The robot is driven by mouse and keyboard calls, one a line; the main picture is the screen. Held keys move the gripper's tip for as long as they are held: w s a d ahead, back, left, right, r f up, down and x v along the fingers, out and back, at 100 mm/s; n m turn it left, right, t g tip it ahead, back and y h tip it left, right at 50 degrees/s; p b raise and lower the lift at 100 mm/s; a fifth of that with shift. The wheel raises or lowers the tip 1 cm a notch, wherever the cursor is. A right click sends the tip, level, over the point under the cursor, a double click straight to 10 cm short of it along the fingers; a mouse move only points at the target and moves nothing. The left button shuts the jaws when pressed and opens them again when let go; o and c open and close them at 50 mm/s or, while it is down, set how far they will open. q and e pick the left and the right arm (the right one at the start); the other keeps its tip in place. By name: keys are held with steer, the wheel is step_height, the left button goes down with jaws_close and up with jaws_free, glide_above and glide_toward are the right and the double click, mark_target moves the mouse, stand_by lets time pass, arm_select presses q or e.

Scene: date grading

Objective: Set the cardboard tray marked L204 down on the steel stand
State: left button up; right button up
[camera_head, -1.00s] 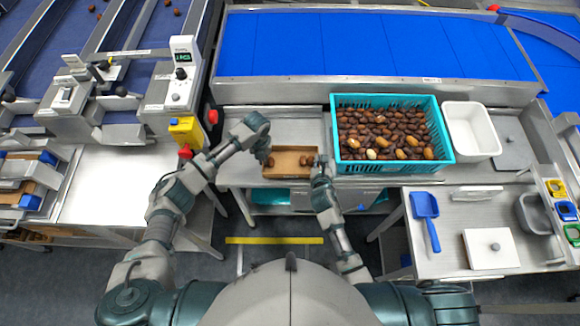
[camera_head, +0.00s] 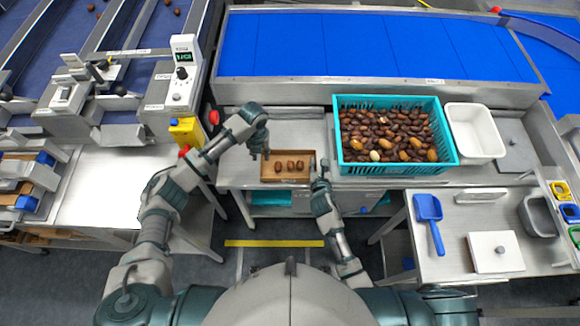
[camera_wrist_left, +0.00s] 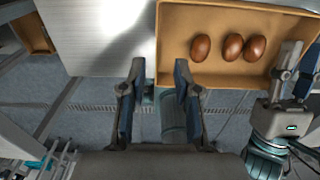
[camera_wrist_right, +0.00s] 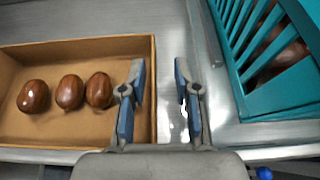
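The cardboard tray (camera_head: 265,179) rests on the steel stand (camera_head: 300,130) near its front edge, with three brown dates (camera_head: 291,166) in it. The label on its front wall is too small to read. My left gripper (camera_head: 259,153) is at the tray's left end. In the left wrist view its fingers (camera_wrist_left: 157,78) are open and apart, on either side of the tray's left wall (camera_wrist_left: 162,45). My right gripper (camera_head: 318,166) is at the right end. In the right wrist view its fingers (camera_wrist_right: 160,80) are open, on either side of the right wall (camera_wrist_right: 152,60).
A teal crate (camera_head: 400,172) full of dates stands close to the right of my right gripper. A white bin (camera_head: 474,130) is beyond it. The blue belt (camera_head: 370,45) runs behind. A blue scoop (camera_head: 430,215) and a white lidded board (camera_head: 495,252) lie on the right bench.

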steer(key=shift+a, duration=0.5)
steer(key=shift+d, duration=0.1)
steer(key=shift+s+d, duration=0.15)
steer(key=shift+s, duration=0.05)
steer(key=v, duration=0.6)
steer(key=shift+s+d+r, duration=0.15)
steer(key=shift+s+d, duration=0.05)
steer(key=shift+s, duration=0.1)
arm_select(q)
steer(key=shift+d+r, duration=0.1)
steer(key=shift+r, duration=2.85)
arm_select(e)
steer(key=shift+a+v, duration=0.15)
steer(key=shift+v, duration=1.1)
steer(key=shift+a+v, duration=0.1)
steer(key=shift+v, duration=1.1)
